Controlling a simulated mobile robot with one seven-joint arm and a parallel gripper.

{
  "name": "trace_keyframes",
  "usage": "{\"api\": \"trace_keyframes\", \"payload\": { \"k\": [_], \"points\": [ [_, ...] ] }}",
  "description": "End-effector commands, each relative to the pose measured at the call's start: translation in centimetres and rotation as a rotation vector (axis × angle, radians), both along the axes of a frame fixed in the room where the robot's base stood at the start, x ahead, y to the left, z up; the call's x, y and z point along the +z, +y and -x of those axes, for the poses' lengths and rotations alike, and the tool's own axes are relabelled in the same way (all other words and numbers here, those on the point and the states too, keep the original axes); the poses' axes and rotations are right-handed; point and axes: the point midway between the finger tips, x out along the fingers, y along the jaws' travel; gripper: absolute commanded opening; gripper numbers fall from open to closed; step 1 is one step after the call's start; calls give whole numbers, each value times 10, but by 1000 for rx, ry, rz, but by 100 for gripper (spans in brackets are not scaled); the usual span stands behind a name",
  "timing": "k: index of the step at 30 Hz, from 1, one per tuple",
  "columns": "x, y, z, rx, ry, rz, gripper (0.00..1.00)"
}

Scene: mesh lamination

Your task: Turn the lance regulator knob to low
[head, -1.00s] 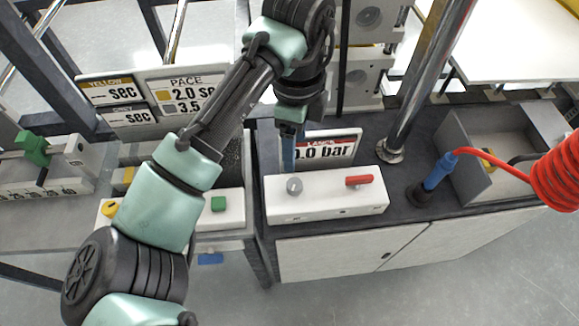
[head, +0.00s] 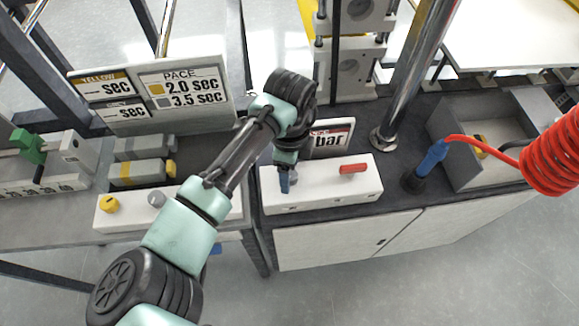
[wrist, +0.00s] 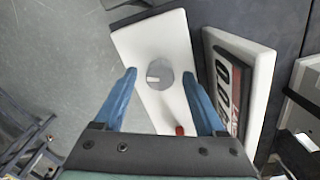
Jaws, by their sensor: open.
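The lance regulator knob is a round grey knob (wrist: 158,75) on a white box (head: 335,194). In the wrist view it lies between the two blue fingertips of my gripper (wrist: 160,76), with a gap on both sides. A pale mark shows on the knob's left part there. In the head view my gripper (head: 285,188) points down at the left part of the box and mostly hides the knob. My gripper is open and empty. How far the fingertips are above the box I cannot tell. The lance display (head: 333,139) behind reads in bar and is partly covered by my arm.
A red lever (head: 353,168) sits on the same box, right of the knob. A steel post (head: 413,75), a blue lance handle (head: 432,165) with a red coiled hose (head: 553,165), and a grey tray (head: 455,173) stand to the right.

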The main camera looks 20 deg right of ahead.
Motion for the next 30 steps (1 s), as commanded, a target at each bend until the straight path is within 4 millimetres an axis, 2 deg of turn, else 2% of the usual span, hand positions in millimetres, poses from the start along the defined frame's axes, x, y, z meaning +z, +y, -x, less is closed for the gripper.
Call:
{"api": "trace_keyframes", "payload": {
  "k": [3,15,23,30],
  "points": [
    [0,0,0,0,0,0,73],
    [1,0,0,0,1,-1,1],
    [1,0,0,11,1,0,0],
    [2,-1,1,96,4,2,0]
  ]
}}
